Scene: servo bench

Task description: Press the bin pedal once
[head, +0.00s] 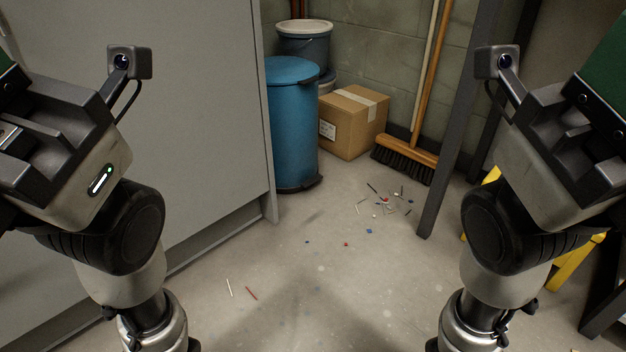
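The bin is a blue cylinder (292,130) with a blue lid in the head view, standing upright on the floor just past the end of a grey cabinet. Its lid looks shut. A dark foot ring runs round its base, and a small dark pedal (316,182) sticks out at the base's lower right. My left arm fills the left side of the view and my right arm fills the right side, both well short of the bin. The fingers of both grippers are outside the picture, and nothing of mine touches the bin or pedal.
The grey cabinet (190,100) borders the bin's left. A grey bucket (305,42), a taped cardboard box (352,122) and a broom (408,155) stand behind. A dark post (455,130) rises at right. Small litter (385,205) lies on the otherwise open concrete floor.

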